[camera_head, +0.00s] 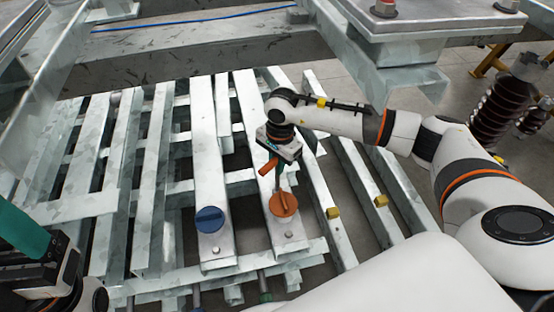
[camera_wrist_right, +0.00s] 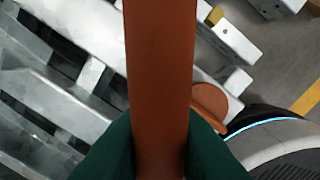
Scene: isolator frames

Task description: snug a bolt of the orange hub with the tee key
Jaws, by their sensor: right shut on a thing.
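The orange hub (camera_head: 283,205) sits on a pale metal beam in the head view, with a raised bar across its top. Part of an orange disc, likely the same hub (camera_wrist_right: 210,102), shows behind the fingers in the wrist view. My right gripper (camera_head: 279,178) points down just above the hub, its green fingers shut on the orange-brown tee key (camera_head: 268,167). The key's bar (camera_wrist_right: 160,80) fills the middle of the wrist view. Whether the key touches a bolt is hidden. My left gripper (camera_head: 22,230) is at the left edge, partly cut off.
A blue hub (camera_head: 209,219) sits on the beam to the left. Brass-coloured blocks (camera_head: 333,213) are on the rail to the right. Open gaps lie between the beams. A heavy steel frame (camera_head: 200,55) crosses behind, and ribbed dark insulators (camera_head: 500,110) stand at right.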

